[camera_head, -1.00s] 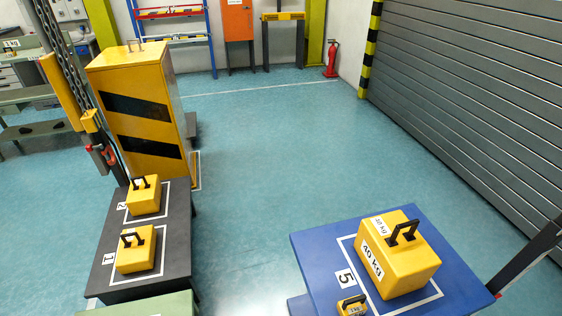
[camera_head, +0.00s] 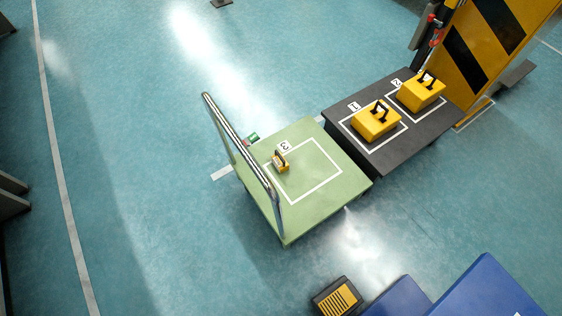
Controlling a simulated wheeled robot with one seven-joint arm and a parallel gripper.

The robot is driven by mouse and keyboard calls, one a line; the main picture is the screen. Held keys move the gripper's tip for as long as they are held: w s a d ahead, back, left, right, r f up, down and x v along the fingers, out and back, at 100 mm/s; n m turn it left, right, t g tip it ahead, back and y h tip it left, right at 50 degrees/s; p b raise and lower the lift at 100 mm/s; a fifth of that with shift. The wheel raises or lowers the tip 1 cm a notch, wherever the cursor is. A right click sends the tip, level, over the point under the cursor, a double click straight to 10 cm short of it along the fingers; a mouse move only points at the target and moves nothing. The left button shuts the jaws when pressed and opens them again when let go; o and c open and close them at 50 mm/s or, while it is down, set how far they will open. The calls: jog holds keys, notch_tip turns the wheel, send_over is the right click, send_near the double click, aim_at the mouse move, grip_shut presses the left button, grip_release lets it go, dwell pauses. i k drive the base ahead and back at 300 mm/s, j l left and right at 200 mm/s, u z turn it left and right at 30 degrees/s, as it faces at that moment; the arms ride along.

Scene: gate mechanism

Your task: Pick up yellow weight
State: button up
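Several yellow weights with black handles show. One yellow weight (camera_head: 376,121) sits on the square marked 1 of the dark platform (camera_head: 378,160). Another yellow weight (camera_head: 421,92) sits on the square marked 2 of the same platform. A small yellow weight (camera_head: 282,163) sits near the corner of the white square marked 3 on the green cart (camera_head: 312,147). I cannot tell which of these the task means. My gripper is not in view.
The green cart has a tall metal push handle (camera_head: 240,150) on its left side. A yellow and black striped block (camera_head: 485,45) stands at upper right. Blue surfaces (camera_head: 490,285) and a dark box with yellow slats (camera_head: 337,298) are at the bottom. Open floor lies left.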

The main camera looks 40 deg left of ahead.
aim_at(279, 160)
jog(key=i+j, duration=0.1)
jog(key=j, duration=0.55)
jog(key=i+j, duration=0.1)
jog(key=j, duration=0.6)
jog(key=i+j, duration=0.1)
jog(key=j, duration=0.55)
jog(key=i+j, duration=0.1)
jog(key=j, duration=1.25)
jog(key=i+j, duration=0.55)
jog(key=j, duration=0.25)
